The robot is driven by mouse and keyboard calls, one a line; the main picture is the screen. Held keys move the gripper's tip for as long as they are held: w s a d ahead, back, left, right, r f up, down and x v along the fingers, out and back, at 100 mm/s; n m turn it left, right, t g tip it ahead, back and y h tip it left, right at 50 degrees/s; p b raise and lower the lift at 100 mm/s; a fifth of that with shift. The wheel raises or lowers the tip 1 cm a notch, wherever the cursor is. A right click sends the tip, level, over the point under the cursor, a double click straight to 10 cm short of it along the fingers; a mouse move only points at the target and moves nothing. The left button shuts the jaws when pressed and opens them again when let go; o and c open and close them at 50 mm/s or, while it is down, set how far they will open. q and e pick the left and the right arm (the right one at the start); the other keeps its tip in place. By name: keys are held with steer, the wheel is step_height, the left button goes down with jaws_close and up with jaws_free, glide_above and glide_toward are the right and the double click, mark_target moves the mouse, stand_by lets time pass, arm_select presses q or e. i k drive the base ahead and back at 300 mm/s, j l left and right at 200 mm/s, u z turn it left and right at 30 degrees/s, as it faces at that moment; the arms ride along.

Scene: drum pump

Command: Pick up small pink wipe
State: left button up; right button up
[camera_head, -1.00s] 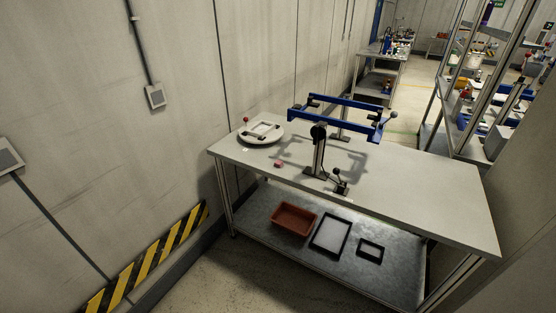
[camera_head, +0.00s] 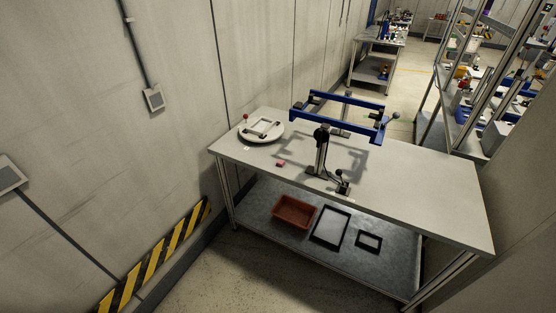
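A small pink wipe (camera_head: 281,163) lies on the top of the grey workbench (camera_head: 420,195). It is left of the black post of the blue frame fixture and in front of the round white turntable fixture. It looks like a small pinkish-red block at this distance. Neither of my grippers shows in the head view.
The blue frame fixture (camera_head: 340,98) stands on a black post at the bench's middle. The round white fixture (camera_head: 262,130) is at the back left. The lower shelf holds a red-brown bin (camera_head: 294,212) and two black trays. Bare floor lies in front. A tall shelf rack (camera_head: 450,80) stands behind right.

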mark_target(280, 162)
steer(key=i+j, duration=1.3)
steer(key=j+u, duration=0.05)
steer(key=j, duration=0.05)
